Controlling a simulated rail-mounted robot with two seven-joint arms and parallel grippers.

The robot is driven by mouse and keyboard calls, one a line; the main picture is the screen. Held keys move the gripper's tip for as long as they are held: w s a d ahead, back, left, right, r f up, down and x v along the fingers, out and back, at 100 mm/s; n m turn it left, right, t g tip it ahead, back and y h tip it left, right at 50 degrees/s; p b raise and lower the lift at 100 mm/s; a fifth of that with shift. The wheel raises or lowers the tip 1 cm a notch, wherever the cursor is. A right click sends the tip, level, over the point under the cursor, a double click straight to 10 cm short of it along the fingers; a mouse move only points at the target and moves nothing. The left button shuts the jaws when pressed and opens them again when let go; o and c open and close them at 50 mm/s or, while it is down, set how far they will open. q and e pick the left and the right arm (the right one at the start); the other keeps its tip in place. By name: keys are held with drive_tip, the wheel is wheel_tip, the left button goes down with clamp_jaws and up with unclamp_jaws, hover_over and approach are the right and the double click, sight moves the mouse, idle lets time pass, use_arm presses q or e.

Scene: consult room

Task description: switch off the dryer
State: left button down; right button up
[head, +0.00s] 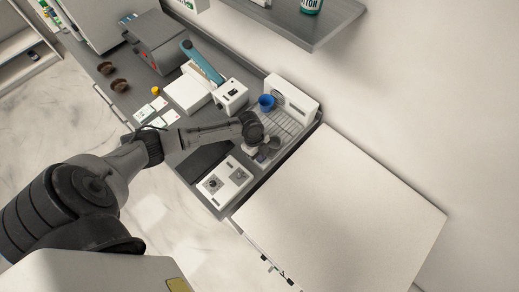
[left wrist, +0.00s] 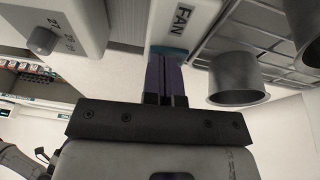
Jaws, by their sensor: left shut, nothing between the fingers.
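The dryer appears to be the white unit with a wire rack (head: 291,92) at the right end of the counter. In the left wrist view, a white panel marked FAN (left wrist: 185,22) is beside the rack. A small teal part (left wrist: 168,51) shows at the panel's edge, right by the fingertips; I cannot tell its switch position. My left gripper (head: 262,152) reaches over the counter at the rack's front. Its fingers (left wrist: 166,75) are shut and empty, their tips at or very close to the teal part. Contact is unclear. My right gripper is out of view.
A blue cup (head: 266,103) stands at the rack. A grey metal cup (left wrist: 237,80) is close to the fingers. A white box with a dial (left wrist: 42,40) is on the other side. A white two-knob unit (head: 224,184) sits in front, and a shelf (head: 290,22) hangs above.

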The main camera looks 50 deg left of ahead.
use_arm(q)
drive_tip(key=shift+r+p, duration=0.55)
drive_tip(key=shift+r, duration=0.1)
drive_tip(key=r+p, duration=0.3)
drive_tip(key=shift+w+r+p, duration=0.25)
drive_tip(key=shift+r+p, duration=0.05)
drive_tip(key=shift+r, duration=0.1)
drive_tip(key=shift+w+a+r+b, duration=0.2)
drive_tip(key=shift+a+r+b, duration=0.2)
drive_tip(key=shift+b, duration=0.4)
drive_tip(key=w+b+v, duration=0.1)
drive_tip(key=v, duration=0.7)
